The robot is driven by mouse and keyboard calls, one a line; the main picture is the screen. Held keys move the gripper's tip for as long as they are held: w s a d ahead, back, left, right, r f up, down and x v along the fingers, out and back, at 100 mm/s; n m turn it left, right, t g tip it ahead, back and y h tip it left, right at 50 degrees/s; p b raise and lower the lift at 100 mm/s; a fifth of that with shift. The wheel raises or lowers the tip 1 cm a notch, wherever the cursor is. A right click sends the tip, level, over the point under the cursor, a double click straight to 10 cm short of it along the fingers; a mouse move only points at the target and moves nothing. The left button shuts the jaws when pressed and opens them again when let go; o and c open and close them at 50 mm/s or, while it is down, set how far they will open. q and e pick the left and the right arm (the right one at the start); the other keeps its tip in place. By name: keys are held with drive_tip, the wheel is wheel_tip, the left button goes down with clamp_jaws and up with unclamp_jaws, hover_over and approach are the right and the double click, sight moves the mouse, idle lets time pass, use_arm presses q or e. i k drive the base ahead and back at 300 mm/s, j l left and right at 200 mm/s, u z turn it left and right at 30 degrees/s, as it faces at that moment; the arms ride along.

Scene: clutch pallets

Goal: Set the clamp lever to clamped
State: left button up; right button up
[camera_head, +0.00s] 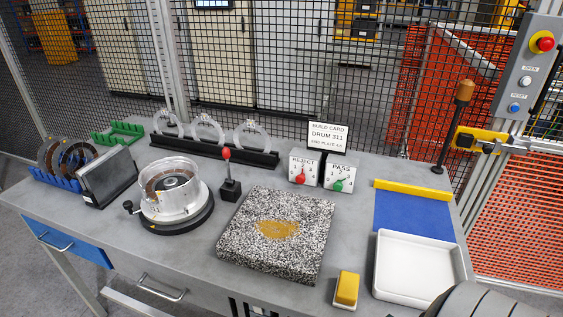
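A short upright lever with a red knob (227,155) stands on a small black block (230,190) just right of the round fixture. It looks like the clamp lever, but no label shows and I cannot tell which setting it is in. The round fixture (177,193) has a clear drum on a black base, with a dark side knob (128,206) at its left. Neither gripper is in view; only a dark grey rounded part, probably of my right arm, shows at the bottom right corner.
A speckled stone plate (250,262) lies right of the fixture. REJECT (304,168) and PASS (340,177) counters stand behind it. A white tray (384,292), yellow block (347,288) and tall wooden-knobbed lever (465,90) are at the right. Mesh fencing closes the back.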

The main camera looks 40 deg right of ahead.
sight(226, 154)
drive_tip(key=z, duration=0.85)
drive_tip(key=k+l+u, duration=0.2)
drive_tip(key=l+u, duration=0.15)
drive_tip(key=k+l+u, duration=0.35)
drive_tip(key=i+j, duration=0.05)
drive_tip(key=j, duration=0.05)
